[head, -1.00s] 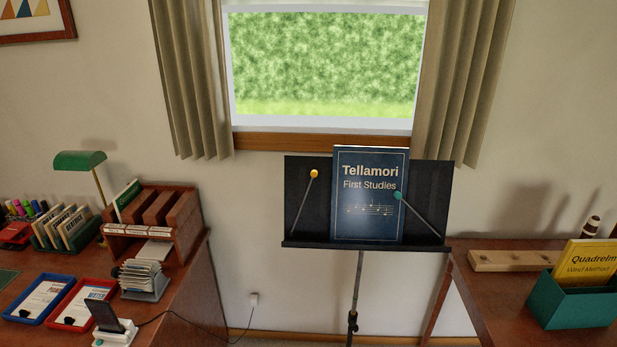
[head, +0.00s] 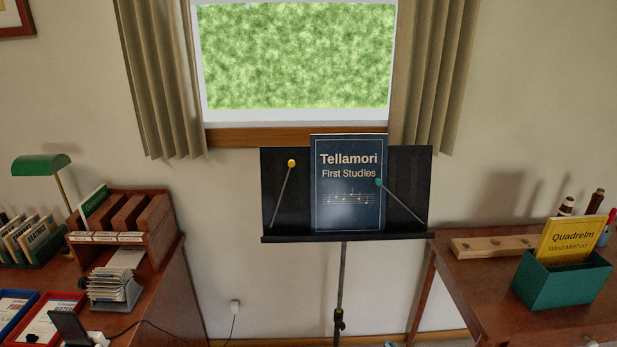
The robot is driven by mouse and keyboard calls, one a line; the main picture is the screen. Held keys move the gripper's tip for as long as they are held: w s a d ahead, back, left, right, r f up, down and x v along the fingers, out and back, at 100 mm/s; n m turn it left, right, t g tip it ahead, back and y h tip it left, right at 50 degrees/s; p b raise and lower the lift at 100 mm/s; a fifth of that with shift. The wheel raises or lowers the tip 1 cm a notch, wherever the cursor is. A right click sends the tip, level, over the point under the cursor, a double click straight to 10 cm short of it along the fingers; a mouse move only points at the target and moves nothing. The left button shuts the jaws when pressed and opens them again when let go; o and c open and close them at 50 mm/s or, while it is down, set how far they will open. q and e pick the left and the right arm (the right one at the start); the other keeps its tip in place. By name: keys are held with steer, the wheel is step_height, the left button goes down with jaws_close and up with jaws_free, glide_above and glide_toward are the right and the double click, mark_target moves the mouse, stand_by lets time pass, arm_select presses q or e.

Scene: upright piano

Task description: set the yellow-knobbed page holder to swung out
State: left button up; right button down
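The yellow-knobbed page holder (head: 282,194) is a thin grey rod on the left part of the black music stand (head: 410,165). Its yellow knob (head: 291,163) is at the top, and the rod leans slightly right from its lower left end. It stands clear of the dark blue book "Tellamori First Studies" (head: 348,215), which rests upright on the stand. A second page holder (head: 405,204) with a teal knob (head: 379,182) slants from the lower right, its knob over the book's right edge. Neither of my grippers is clearly in view.
A desk (head: 160,290) with a wooden sorter (head: 160,215), a card file (head: 115,288) and trays stands at left. At right a table (head: 480,285) holds a teal box (head: 563,285) with a yellow book (head: 570,240). Bare floor and wall lie around the stand.

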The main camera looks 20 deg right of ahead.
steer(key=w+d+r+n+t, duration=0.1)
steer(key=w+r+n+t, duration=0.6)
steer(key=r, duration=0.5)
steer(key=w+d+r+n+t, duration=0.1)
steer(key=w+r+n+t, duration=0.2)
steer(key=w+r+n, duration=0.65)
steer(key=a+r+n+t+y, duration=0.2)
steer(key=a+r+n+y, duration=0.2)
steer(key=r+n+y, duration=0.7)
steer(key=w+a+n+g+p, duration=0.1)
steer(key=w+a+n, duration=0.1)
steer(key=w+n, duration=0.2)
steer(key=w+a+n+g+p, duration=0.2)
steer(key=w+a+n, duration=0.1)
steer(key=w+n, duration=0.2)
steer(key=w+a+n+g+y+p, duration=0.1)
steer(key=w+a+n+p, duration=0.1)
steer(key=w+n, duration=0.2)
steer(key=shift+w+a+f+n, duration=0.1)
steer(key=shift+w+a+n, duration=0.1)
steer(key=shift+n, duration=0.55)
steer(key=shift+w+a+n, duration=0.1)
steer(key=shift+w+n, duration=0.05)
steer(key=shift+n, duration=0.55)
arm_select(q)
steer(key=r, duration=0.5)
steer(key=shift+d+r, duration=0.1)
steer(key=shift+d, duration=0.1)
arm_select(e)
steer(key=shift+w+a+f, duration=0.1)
